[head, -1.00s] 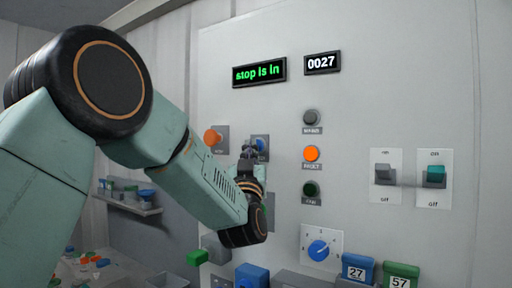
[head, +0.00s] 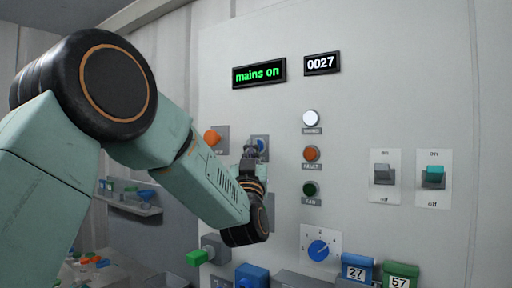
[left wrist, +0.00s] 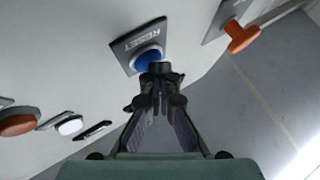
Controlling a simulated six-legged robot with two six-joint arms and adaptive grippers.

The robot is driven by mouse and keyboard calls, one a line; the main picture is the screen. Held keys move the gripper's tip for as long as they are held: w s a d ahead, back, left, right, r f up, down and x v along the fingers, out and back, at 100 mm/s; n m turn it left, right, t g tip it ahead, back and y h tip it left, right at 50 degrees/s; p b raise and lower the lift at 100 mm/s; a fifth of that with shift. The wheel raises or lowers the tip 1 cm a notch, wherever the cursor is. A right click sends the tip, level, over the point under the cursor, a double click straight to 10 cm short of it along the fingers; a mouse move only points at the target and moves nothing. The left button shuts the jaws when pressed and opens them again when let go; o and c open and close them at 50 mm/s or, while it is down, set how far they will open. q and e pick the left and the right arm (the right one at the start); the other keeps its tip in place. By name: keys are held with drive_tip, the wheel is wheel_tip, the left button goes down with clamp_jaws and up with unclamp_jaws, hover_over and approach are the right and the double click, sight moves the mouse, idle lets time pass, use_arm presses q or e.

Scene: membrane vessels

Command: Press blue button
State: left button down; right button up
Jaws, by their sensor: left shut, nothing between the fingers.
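The blue button (head: 261,143) sits on a grey plate on the wall panel. In the left wrist view the blue button (left wrist: 147,60) has a RESET label above it. My left gripper (head: 250,151) is shut and empty, its fingertips right at the button and hiding part of it in the head view. In the left wrist view the closed fingertips (left wrist: 159,70) overlap the button's lower edge. I cannot tell whether they press on it. My right gripper is not in view.
The orange knob (head: 212,138) stands out left of the blue button. The display (head: 258,74) reads "mains on". A white lamp (head: 311,118) is lit above a dim orange lamp (head: 311,153) and a dark green one. A blue dial (head: 318,250) and two switches are at right.

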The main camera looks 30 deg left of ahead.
use_arm(q)
drive_tip(key=shift+s+b, duration=0.3)
drive_tip(key=shift+s, duration=0.5)
drive_tip(key=shift+s+a+b, duration=0.15)
drive_tip(key=shift+s+b, duration=0.65)
drive_tip(key=shift+s, duration=1.7)
drive_tip(key=shift+f, duration=0.15)
